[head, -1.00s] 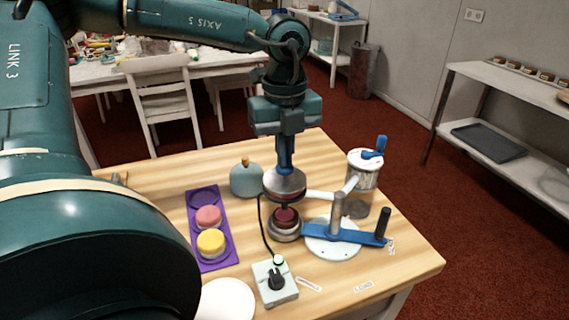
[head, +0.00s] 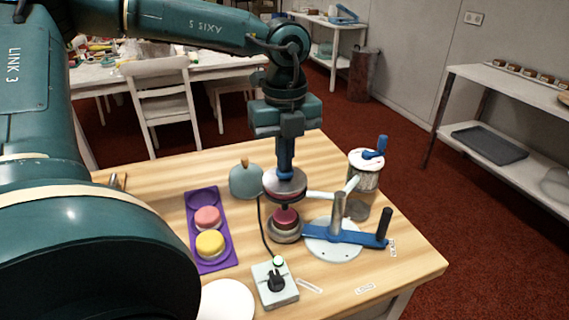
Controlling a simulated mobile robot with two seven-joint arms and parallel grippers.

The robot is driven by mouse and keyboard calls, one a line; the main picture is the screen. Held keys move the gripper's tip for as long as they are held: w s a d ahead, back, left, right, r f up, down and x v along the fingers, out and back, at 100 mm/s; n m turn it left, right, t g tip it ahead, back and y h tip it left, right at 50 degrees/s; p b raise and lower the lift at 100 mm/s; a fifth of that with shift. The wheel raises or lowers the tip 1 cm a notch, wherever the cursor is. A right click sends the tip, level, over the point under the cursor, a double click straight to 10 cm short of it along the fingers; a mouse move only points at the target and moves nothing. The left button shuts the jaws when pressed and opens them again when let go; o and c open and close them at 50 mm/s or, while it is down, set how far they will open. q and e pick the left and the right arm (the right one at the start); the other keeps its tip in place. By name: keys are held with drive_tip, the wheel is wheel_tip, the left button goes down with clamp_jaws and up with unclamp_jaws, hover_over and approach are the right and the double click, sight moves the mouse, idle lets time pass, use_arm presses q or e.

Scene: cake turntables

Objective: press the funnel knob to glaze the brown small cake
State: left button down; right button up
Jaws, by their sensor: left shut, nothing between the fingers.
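My left gripper (head: 285,174) is shut and points straight down onto the top of the round metal funnel (head: 285,188). Its fingertips are at the funnel's middle and hide the knob; I cannot tell whether they press it down. Under the funnel, a small dark red-brown cake (head: 286,220) sits on a round grey turntable stand (head: 284,236). A short nozzle hangs between funnel and cake. My right gripper is not in view.
A purple tray (head: 195,234) with a pink and a yellow cake lies to the left. A teal domed pot (head: 246,181), a switch box (head: 275,285), a white plate (head: 228,302), a blue crank arm (head: 345,235) and a clear canister (head: 362,183) surround the stand.

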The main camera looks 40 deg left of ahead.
use_arm(q)
drive_tip(key=shift+r+p, duration=1.8)
drive_tip(key=shift+r, duration=1.7)
